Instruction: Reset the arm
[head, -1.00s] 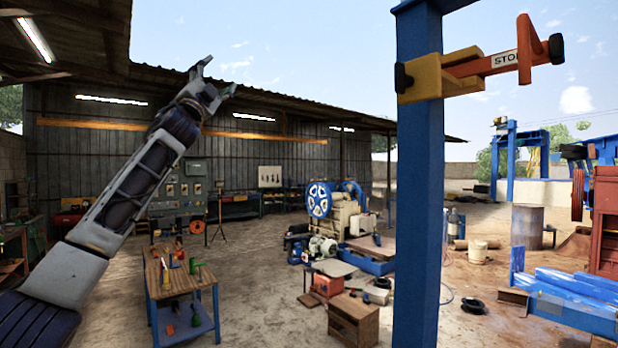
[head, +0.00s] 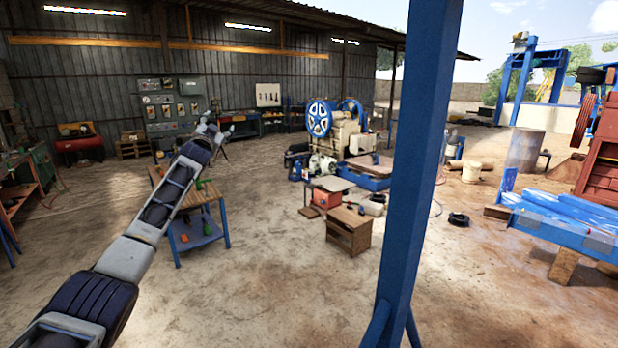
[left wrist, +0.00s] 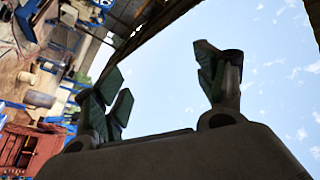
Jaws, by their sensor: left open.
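My left arm comes in from the lower left of the head view, stretched forward and up. Its left gripper (head: 222,130) is at the far end, seen small in front of the back wall and control panel. In the left wrist view the two fingers (left wrist: 165,85) stand wide apart, with only sky and the roof edge between them. The gripper is open and holds nothing. My right gripper is in neither view.
A blue post (head: 415,150) stands close on the right. A small wooden-topped work table (head: 205,192) is beyond my left arm. A wooden cabinet (head: 348,230), a machine with a blue flywheel (head: 319,118) and blue beams (head: 565,220) stand farther off. The sandy floor ahead is open.

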